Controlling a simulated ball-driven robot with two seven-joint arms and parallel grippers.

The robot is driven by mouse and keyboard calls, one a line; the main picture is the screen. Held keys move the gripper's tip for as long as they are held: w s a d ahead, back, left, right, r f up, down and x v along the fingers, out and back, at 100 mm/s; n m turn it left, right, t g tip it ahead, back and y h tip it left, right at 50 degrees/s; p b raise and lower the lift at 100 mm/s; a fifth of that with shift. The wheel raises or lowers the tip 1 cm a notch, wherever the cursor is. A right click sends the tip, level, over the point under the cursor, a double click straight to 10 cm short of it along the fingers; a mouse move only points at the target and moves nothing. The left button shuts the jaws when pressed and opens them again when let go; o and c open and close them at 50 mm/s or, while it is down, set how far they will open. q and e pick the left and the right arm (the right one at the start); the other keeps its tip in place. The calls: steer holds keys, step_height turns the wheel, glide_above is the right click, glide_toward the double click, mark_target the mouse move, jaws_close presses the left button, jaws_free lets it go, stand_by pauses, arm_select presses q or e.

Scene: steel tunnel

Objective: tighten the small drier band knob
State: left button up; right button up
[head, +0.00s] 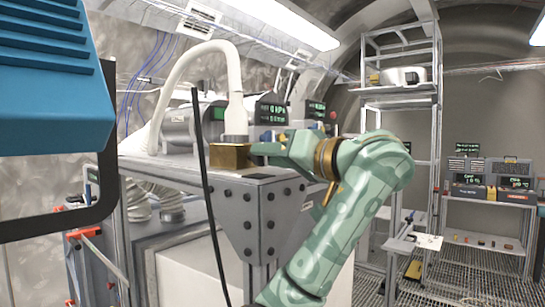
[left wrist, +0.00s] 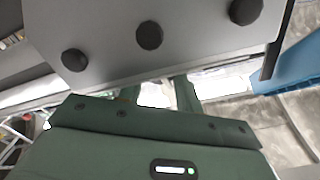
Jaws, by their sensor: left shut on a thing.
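A white hose (head: 234,85) curves down to a brass-coloured block (head: 229,156) at the corner of a grey steel bench. My left gripper (head: 262,149) reaches in from the right in the head view, its fingertips at the right side of this block. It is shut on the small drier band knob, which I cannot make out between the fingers. In the left wrist view, the gripper's two fingers (left wrist: 158,95) stand apart and their tips pass behind a grey plate (left wrist: 110,30) with black bolts. My right gripper is not in view.
A large blue box (head: 50,90) in a dark frame fills the upper left. Metal shelves (head: 400,95) stand behind my arm, and a rack with small displays (head: 490,185) stands at the right. Grated floor (head: 460,290) lies at lower right.

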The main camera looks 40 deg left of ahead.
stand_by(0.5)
arm_select(q)
steer(key=o, duration=1)
steer(key=shift+f, duration=0.1)
